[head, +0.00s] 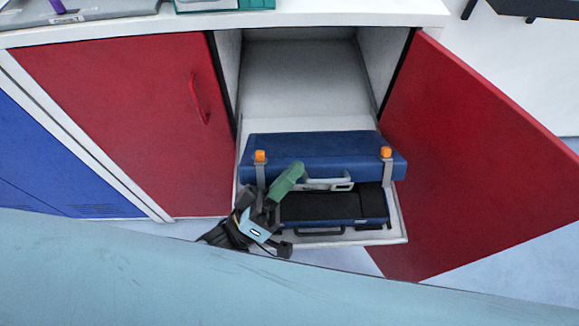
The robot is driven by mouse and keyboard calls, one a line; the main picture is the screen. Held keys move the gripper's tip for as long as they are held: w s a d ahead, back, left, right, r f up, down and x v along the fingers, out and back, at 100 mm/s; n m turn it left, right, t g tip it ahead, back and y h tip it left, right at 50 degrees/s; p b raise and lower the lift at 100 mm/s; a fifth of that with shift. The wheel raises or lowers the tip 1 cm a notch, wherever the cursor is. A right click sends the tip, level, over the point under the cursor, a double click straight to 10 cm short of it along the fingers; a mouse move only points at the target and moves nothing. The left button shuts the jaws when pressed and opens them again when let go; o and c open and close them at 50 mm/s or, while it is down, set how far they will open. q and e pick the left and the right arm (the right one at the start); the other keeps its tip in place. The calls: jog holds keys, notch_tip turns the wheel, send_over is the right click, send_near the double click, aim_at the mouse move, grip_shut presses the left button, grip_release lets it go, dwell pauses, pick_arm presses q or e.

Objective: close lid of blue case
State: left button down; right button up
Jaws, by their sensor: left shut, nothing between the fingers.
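The blue case (375,208) sits on a pulled-out shelf of an open cabinet. Its lid (325,150) is open, raised over the back part, with two orange-tipped latches and a light handle. The dark interior shows below it, with a black handle on the front edge. My left gripper (290,176) is at the left part of the case, its green end in front of the lid's lower edge. It is shut and empty; whether it touches the lid is unclear. It hides part of the case's left side. My right gripper is not in view.
The open red door (480,150) stands to the right of the shelf (399,232). A shut red door (130,120) with a handle is on the left. The cabinet space behind the case is empty. Items lie on the white countertop (330,12) above.

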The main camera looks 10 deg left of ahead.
pick_arm(q)
jog(key=shift+s, duration=0.1)
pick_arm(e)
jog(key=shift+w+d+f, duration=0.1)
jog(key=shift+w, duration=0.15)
pick_arm(q)
jog(key=s+a, duration=0.9)
jog(key=shift+s+f, duration=0.15)
jog(key=shift+f, duration=0.3)
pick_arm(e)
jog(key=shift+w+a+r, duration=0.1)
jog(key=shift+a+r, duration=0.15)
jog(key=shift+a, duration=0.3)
pick_arm(q)
jog(key=shift+s, duration=0.15)
